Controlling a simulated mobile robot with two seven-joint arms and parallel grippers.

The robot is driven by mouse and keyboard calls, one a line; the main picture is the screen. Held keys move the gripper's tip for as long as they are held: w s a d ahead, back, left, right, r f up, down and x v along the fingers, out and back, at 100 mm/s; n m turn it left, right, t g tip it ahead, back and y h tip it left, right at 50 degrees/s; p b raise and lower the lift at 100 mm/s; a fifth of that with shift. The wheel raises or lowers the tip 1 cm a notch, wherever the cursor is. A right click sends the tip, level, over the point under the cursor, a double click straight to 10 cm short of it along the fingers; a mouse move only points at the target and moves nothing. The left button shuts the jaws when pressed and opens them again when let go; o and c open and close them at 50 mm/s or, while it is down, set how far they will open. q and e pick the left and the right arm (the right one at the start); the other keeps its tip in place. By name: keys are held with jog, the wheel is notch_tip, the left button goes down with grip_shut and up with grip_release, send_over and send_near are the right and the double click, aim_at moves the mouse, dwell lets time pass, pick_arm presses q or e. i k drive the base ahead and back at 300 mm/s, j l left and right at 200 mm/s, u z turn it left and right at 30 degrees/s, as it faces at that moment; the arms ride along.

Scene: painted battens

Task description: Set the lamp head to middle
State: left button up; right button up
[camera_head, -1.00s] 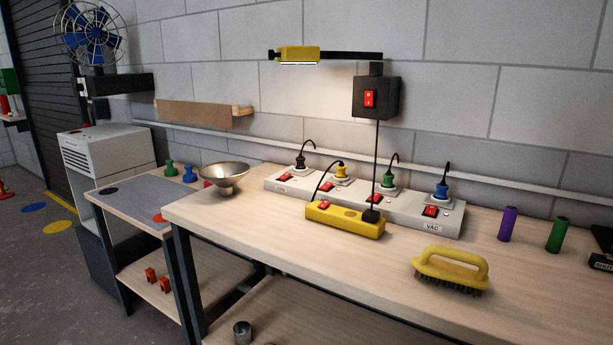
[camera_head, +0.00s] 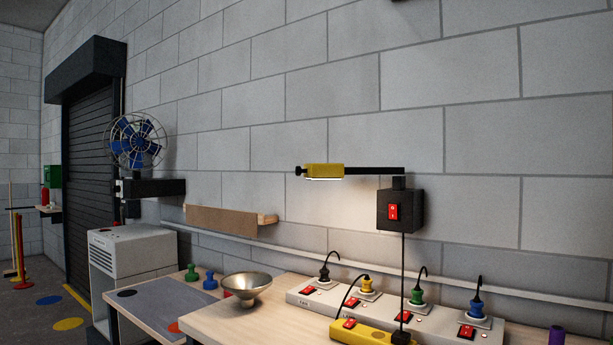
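The lamp head (camera_head: 324,171) is yellow, with a lit white strip on its underside and a black knob at its left end. It sits on a black horizontal arm (camera_head: 375,170) that runs right to a black wall box (camera_head: 401,210). The box has a red rocker switch (camera_head: 393,211). A black cord drops from the box to a yellow power block (camera_head: 372,334) on the bench. The lamp glows on the wall below it. Neither gripper shows in the view.
The wooden bench (camera_head: 215,324) carries a metal bowl (camera_head: 246,286) and a grey power strip (camera_head: 440,322) with several plugs. A side table (camera_head: 140,305) stands left, beside a white cabinet (camera_head: 133,262). A blue fan (camera_head: 136,142) is on a wall bracket. The wall above the lamp is clear.

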aim_at(313, 171)
jog(key=i+j+z, duration=0.35)
jog(key=j, duration=0.3)
jog(key=i+j+z, duration=0.2)
jog(key=j, duration=0.15)
jog(key=i+j+z, duration=0.2)
jog(key=j, duration=0.15)
jog(key=k, duration=0.1)
